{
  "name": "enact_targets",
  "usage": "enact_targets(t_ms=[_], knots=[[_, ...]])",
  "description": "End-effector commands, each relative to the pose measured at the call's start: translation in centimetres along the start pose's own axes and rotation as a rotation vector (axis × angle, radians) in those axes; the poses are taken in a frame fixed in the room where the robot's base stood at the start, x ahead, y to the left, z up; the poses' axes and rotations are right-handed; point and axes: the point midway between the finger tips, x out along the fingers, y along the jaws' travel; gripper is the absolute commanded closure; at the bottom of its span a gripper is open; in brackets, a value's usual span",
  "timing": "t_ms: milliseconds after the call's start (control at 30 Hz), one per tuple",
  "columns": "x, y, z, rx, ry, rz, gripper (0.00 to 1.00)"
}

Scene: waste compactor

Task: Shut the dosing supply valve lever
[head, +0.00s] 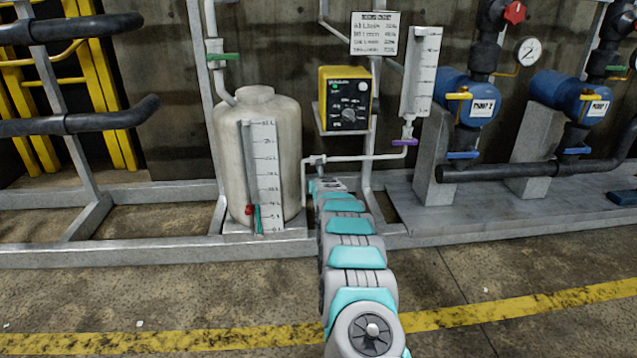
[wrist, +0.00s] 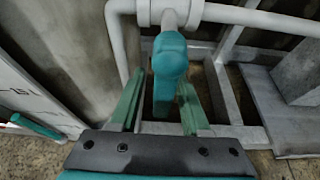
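In the wrist view, a teal valve lever (wrist: 169,57) hangs from a white valve body (wrist: 170,12) on a white pipe. No label shows on it, so I cannot confirm that it is the dosing supply lever. It points down the picture, across the pipe's run. My gripper (wrist: 161,92) is open, with one green finger on each side of the lever. Gaps show beside the lever; I see no clear contact. In the head view, my arm reaches to the pipe beside the tank and hides the lever and fingertips.
A beige tank (head: 285,125) with a level scale (head: 266,170) stands left of my arm. A yellow controller (head: 345,100) hangs above. A purple lever (head: 405,142) sits under the gauge (head: 421,72). A green lever (head: 222,57) is upper left. Blue pumps (head: 466,98) stand right.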

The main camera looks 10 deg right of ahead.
Motion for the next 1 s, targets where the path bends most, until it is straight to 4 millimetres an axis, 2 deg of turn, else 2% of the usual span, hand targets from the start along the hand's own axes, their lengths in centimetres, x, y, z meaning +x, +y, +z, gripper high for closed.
enact_targets(t_ms=[467,800,1000], knots=[[-0.5,0.0,0.2,-0.002,-0.003,-0.002,0.49],[-2.6,0.2,-0.3,0.001,0.001,0.002,0.49],[-4.3,0.1,0.2,0.002,-0.003,0.000,0.49]])
